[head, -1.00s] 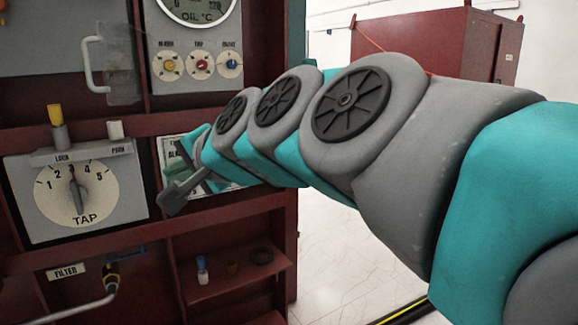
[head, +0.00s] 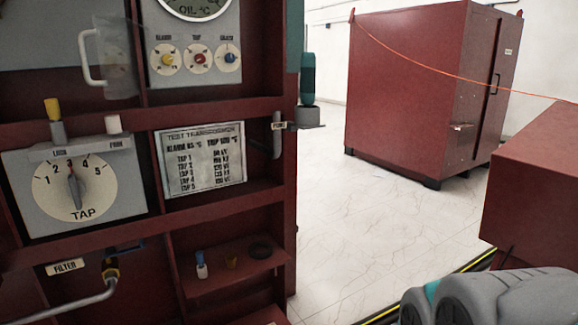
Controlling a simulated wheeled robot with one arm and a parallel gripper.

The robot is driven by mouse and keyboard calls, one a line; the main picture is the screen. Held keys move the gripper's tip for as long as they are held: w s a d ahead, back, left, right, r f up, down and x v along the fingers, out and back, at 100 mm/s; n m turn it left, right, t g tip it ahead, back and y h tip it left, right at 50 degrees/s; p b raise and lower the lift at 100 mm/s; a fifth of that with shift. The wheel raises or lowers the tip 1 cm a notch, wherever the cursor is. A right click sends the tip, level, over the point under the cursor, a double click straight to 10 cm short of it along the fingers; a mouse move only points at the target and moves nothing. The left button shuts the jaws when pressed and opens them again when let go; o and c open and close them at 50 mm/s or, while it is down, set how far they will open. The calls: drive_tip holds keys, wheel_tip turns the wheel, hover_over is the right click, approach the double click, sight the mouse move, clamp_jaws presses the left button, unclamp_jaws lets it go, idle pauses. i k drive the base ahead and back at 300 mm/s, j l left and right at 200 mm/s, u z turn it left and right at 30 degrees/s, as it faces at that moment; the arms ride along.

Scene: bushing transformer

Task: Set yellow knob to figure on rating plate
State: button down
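The yellow knob (head: 169,60) sits on a white dial whose label appears to read ALARM, on the grey panel below the oil temperature gauge. Its pointer setting is too small to read. The rating plate (head: 201,160) is fully visible, headed TEST TRANSFORMER. Its alarm line looks like 85 °C, though the first digit is blurred, and a trip figure and several tap lines also show. My gripper is out of view; only part of my arm shows at the bottom right.
A red knob (head: 199,60) and a blue knob (head: 229,58) stand right of the yellow one. A clear cover with a handle (head: 92,62) is at left. The tap dial (head: 75,190) points near 3. Small items lie on the lower shelf (head: 235,282).

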sight(167, 59)
drive_tip(key=i+j+u, duration=0.15)
drive_tip(key=j, duration=0.25)
drive_tip(key=i+j+u, duration=0.1)
drive_tip(key=j, duration=0.3)
drive_tip(key=i+j+u, duration=0.15)
drive_tip(key=j, duration=0.25)
drive_tip(key=i+j+u, duration=0.15)
drive_tip(key=j, duration=0.25)
